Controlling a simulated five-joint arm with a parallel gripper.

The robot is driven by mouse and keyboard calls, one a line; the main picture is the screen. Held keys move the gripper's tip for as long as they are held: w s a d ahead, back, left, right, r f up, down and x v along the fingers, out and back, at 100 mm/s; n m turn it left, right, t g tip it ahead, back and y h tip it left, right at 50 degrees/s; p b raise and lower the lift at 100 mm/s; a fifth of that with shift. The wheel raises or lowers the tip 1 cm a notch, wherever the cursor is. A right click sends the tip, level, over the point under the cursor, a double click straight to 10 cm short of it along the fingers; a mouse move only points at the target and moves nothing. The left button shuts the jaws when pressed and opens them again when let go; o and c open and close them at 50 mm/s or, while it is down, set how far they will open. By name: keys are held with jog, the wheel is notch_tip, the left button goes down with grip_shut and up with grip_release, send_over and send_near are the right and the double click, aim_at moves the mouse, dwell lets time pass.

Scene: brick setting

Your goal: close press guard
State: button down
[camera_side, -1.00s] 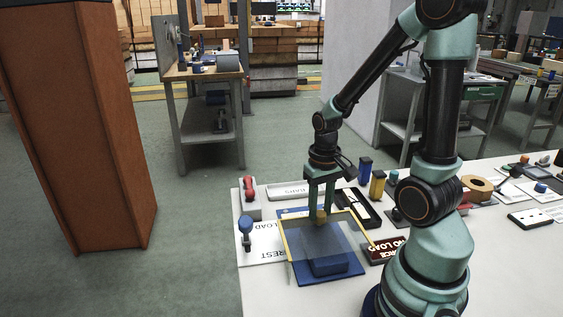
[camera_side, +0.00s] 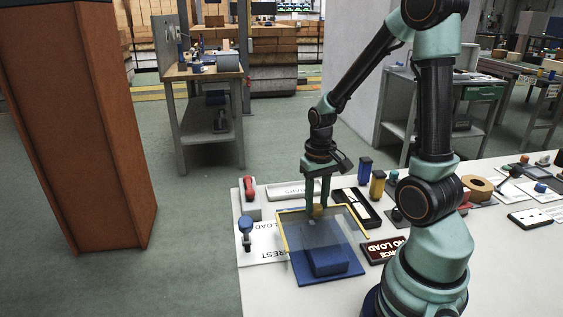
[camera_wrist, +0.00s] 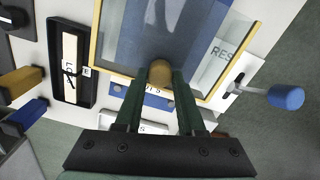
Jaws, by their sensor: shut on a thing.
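The press guard (camera_side: 297,232) is a clear panel in a yellow frame, tilted over the blue press base (camera_side: 310,278). A blue block (camera_side: 328,263) on the base shows through the panel. In the wrist view the guard's yellow frame (camera_wrist: 96,38) fills the upper middle. My gripper (camera_side: 318,214) is at the guard's far edge, with its fingers pointing down. It is shut on the guard's round tan knob (camera_wrist: 161,73), which sits between the fingertips. The fingers partly hide the knob in the side view.
A blue-topped lever (camera_side: 246,226) and a red-handled one (camera_side: 249,187) stand left of the guard. A black tray (camera_side: 368,216) and blue (camera_side: 365,170) and yellow (camera_side: 377,184) blocks lie to the right. A "NO LOAD" sign (camera_side: 386,251) lies close to the guard's right.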

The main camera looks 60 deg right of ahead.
jog(key=w+d, duration=0.7)
jog(key=shift+w+d, duration=0.3)
jog(key=shift+d, duration=0.05)
jog(key=shift+r, duration=0.1)
jog(key=c, duration=0.5)
grip_release()
jog(key=shift+a, duration=0.1)
jog(key=shift+s, duration=0.1)
notch_tip(320, 180, up, 12)
